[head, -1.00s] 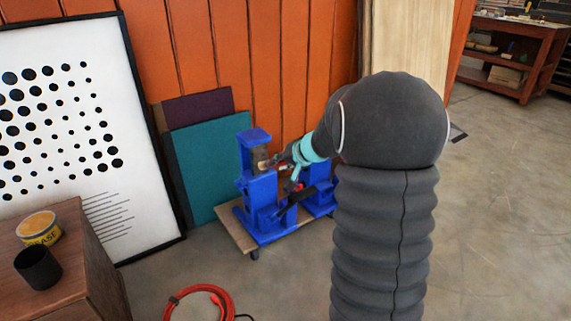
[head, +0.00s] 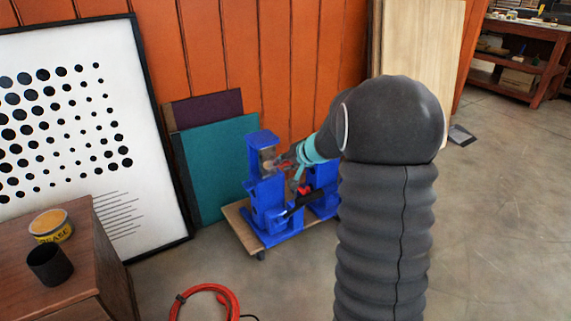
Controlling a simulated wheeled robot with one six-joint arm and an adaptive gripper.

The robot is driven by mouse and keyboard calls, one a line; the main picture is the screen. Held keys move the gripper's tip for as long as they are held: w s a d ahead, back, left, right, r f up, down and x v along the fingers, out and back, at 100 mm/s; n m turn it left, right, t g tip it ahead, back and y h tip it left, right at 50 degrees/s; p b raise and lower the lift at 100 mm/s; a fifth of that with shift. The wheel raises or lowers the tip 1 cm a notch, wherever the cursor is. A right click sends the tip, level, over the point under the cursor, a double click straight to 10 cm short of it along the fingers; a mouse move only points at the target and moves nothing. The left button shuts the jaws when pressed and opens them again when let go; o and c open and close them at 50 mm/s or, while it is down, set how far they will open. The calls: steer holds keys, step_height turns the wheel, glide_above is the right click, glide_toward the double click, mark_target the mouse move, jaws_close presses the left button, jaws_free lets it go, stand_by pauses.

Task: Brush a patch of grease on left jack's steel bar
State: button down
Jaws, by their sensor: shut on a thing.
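The left jack (head: 262,187) is a tall blue press on a low wooden dolly. Its steel bar (head: 267,154) shows as a small grey-brown patch below the blue top. My gripper (head: 284,163) is at the right side of this bar, small and partly hidden by its own wrist. It is shut on what looks like a brush (head: 272,163), whose pale tip overlaps the bar in the picture. I cannot tell if the tip touches it. A second blue jack (head: 325,203) stands to the right, mostly behind my arm. A yellow grease tin (head: 51,226) stands on the wooden cabinet.
A dark cup (head: 50,266) stands beside the tin on the cabinet (head: 97,262). A coiled red hose (head: 207,290) lies on the floor in front. Teal and purple boards (head: 217,165) and a framed dot picture (head: 60,60) lean on the orange wall. Floor at right is open.

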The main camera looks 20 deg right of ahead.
steer(key=shift+w+a, duration=0.15)
steer(key=shift+w, duration=0.45)
steer(key=shift+r+b, duration=0.4)
steer(key=shift+b, duration=1.15)
steer(key=shift+r, duration=0.55)
steer(key=d, duration=0.4)
steer(key=shift+w+b, duration=0.35)
steer(key=shift+b, duration=0.05)
